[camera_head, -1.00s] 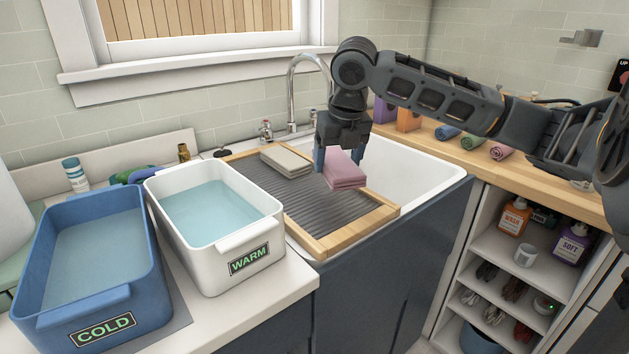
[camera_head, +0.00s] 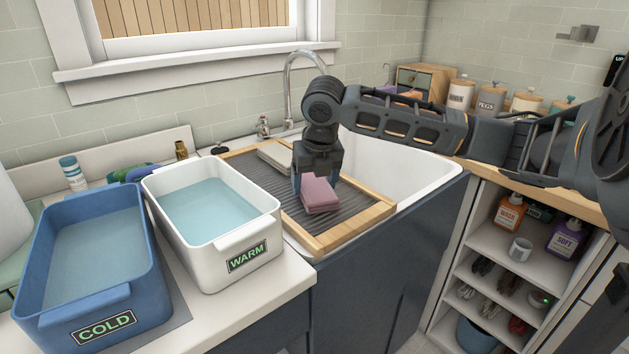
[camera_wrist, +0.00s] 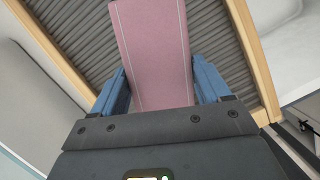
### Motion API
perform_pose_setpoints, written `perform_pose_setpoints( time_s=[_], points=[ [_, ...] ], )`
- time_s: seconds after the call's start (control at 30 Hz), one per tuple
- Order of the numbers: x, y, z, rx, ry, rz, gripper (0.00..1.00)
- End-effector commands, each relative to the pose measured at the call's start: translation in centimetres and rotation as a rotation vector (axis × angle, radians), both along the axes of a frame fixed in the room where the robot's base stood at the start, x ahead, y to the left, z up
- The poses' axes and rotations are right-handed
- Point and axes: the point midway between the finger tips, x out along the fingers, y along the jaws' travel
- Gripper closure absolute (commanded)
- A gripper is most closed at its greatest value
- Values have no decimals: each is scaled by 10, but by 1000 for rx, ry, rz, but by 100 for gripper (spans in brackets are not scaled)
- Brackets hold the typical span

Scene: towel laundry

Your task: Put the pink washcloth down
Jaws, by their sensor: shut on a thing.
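The pink washcloth (camera_head: 318,195) is folded into a small stack and held in my gripper (camera_head: 312,182). It is over or on the ridged grey washboard (camera_head: 345,205), which has a wooden frame and lies across the sink. I cannot tell whether the washcloth touches the ridges. In the wrist view the pink washcloth (camera_wrist: 152,50) extends out between the two blue fingers of my gripper (camera_wrist: 162,88), with the ridged board behind it. A folded beige cloth (camera_head: 275,155) lies at the back of the board, partly hidden by my arm.
The white WARM tub (camera_head: 240,250) and the blue COLD tub (camera_head: 75,315), both holding water, stand left of the board. The faucet (camera_head: 292,75) rises behind the sink. The white sink basin (camera_head: 410,170) is open at right. Shelves with bottles (camera_head: 510,211) are farther right.

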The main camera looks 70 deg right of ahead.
Motion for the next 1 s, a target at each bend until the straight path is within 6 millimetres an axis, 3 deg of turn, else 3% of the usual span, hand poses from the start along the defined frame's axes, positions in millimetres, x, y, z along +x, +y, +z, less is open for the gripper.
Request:
perform_pose_setpoints(
  time_s=[0.07, 0.1, 0.33, 0.7, 1.0],
  points=[
    [0, 0, -3, 0, 0, 0, 58],
    [0, 0, -3, 0, 0, 0, 23],
    [0, 0, -3, 0, 0, 0, 1],
    [-1, 1, 6, -2, -1, 1, 0],
    [-10, 15, 60, -3, -3, 2, 0]
  ],
)
